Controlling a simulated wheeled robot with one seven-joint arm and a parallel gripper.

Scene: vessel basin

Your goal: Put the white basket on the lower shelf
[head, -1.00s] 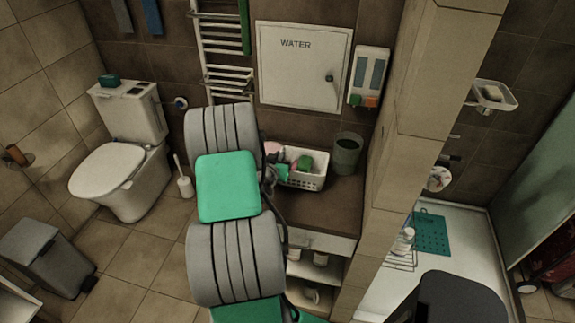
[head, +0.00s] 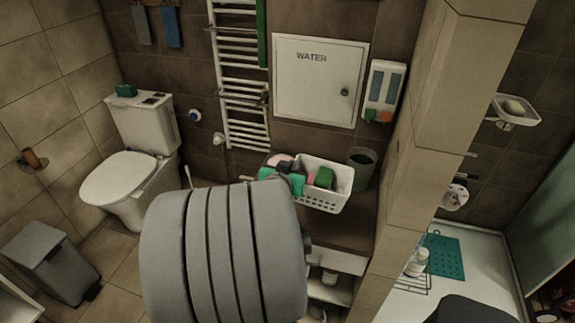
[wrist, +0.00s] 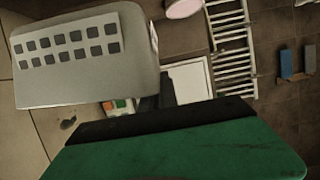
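The white basket (head: 324,202), with rows of square holes, is level above the brown counter (head: 345,237) and holds pink and green items. It fills the upper left of the wrist view (wrist: 85,75), upside down and close. My gripper (head: 287,168) is at the basket's left side, partly hidden by my grey arm link. In the wrist view a dark finger meets the basket's edge, and it seems shut on it. The white shelves (head: 345,292) are under the counter; the lower one is mostly hidden by my arm and the picture's edge.
A dark green bin (head: 362,167) stands on the counter just behind the basket's right end. A tiled wall edge (head: 420,150) bounds the counter on the right. A white towel rail (head: 242,100) and water hatch (head: 320,80) are behind. The toilet (head: 130,170) is at left.

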